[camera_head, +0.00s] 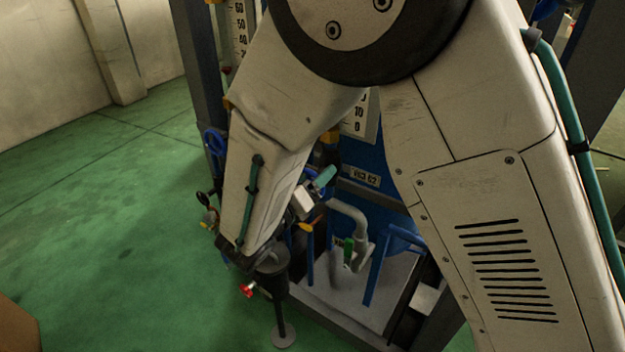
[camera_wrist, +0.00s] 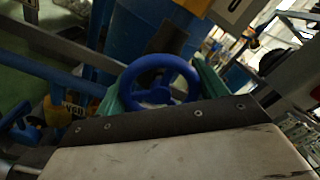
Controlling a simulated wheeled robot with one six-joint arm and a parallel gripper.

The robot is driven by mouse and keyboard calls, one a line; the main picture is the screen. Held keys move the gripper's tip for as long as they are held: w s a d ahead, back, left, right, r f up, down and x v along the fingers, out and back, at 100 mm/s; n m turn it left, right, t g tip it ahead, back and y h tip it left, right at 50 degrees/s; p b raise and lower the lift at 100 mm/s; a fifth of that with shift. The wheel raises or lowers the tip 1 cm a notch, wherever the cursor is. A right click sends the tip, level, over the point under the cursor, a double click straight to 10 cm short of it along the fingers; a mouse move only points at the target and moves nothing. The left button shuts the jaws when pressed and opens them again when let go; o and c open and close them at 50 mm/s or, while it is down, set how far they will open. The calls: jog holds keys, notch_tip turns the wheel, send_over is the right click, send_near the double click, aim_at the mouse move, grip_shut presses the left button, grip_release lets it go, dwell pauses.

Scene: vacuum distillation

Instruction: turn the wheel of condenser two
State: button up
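A blue handwheel (camera_wrist: 156,62) is in the middle of the wrist view, its rim and spokes facing the camera. My gripper (camera_wrist: 160,88) has one teal finger at the left of the wheel and one at the right, so the wheel sits between them. The left finger looks very close to the rim; whether either finger touches it is unclear. The dark and pale gripper body hides the wheel's lower edge. In the head view my arm hides most of the gripper; a teal piece (camera_head: 323,180) beside the forearm's end may be a finger. I cannot read any condenser number.
Another blue wheel (camera_head: 215,141) shows left of my forearm in the head view. A blue vessel stands behind. Open green floor (camera_head: 90,220) lies left.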

jog(key=shift+m, duration=0.4)
jog(key=m, duration=2.4)
jog(key=shift+m, duration=0.4)
dwell(0.4)
jog(key=o, duration=1)
jog(key=shift+s, duration=0.1)
